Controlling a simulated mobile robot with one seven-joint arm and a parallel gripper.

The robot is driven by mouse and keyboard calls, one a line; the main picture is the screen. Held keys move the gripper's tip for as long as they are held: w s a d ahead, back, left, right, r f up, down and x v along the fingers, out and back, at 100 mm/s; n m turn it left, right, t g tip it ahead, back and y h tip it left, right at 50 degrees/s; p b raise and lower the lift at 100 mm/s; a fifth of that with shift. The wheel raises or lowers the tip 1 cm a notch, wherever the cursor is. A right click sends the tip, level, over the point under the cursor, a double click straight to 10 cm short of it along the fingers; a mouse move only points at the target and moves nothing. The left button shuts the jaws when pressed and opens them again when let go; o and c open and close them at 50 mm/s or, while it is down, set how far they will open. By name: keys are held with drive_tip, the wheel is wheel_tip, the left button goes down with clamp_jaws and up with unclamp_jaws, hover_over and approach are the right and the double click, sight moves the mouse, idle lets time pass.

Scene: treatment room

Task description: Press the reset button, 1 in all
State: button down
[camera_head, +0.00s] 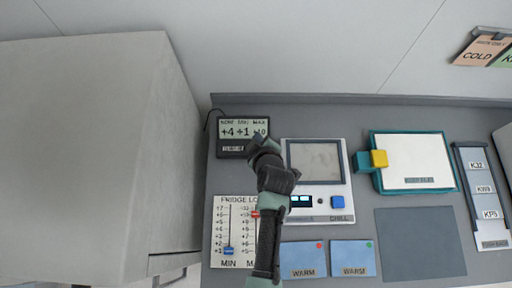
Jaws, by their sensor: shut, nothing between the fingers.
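A small dark thermometer display (243,132) reads +4, +1 and +10 and stands at the back left of the grey counter. A small strip with lettering too small to read lies below its digits. I cannot make out a separate reset button on it. My arm reaches up from the bottom of the view. My gripper (257,141) is shut and empty at the display's lower right corner. I cannot tell whether it touches the display, and its fingertips are hard to make out.
A fridge log sheet (221,205) with blue and red sliders lies left of my arm. Right of it are a panel (346,184) with a blue CHILL button (337,202), WARM cards (353,258), a teal-edged tray (374,146) and a dark mat (420,242). A big grey cabinet (90,160) stands left.

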drive_tip(key=shift+f+b, duration=1.4)
drive_tip(key=shift+f, duration=0.7)
drive_tip(key=shift+f, duration=0.1)
drive_tip(key=shift+f+b, duration=0.3)
drive_tip(key=shift+b, duration=0.15)
drive_tip(key=shift+f+b, duration=0.55)
drive_tip(key=shift+b, duration=0.05)
idle(0.7)
drive_tip(key=shift+r, duration=0.15)
drive_tip(key=shift+r+p, duration=0.8)
wheel_tip(320, 180, up, 5)
drive_tip(key=p, duration=0.4)
